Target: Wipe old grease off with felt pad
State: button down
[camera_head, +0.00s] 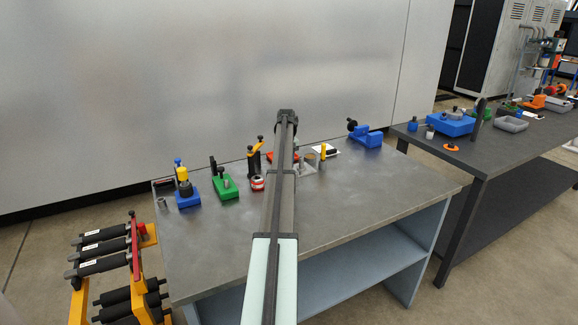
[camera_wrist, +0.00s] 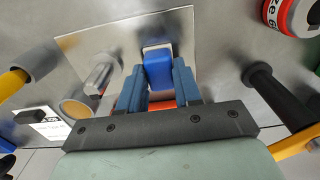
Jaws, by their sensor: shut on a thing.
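In the wrist view, my gripper (camera_wrist: 159,84) has its two blue fingers closed on a blue block (camera_wrist: 158,66) with a pale rim at its far end. This looks like the felt pad's holder; the pad's underside is hidden. The block is over a shiny metal plate (camera_wrist: 118,48); I cannot tell whether it touches. No grease can be made out clearly. In the head view my own arm hides the gripper and the block; part of the plate (camera_head: 307,169) shows just right of the arm.
The bench's (camera_head: 370,195) front right is clear.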

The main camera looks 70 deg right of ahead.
jog(key=shift+w+d, duration=0.95)
jog(key=shift+d, duration=0.05)
jog(key=shift+w+d+r, duration=0.1)
jog(key=shift+w, duration=0.05)
notch_tip(320, 180, up, 8)
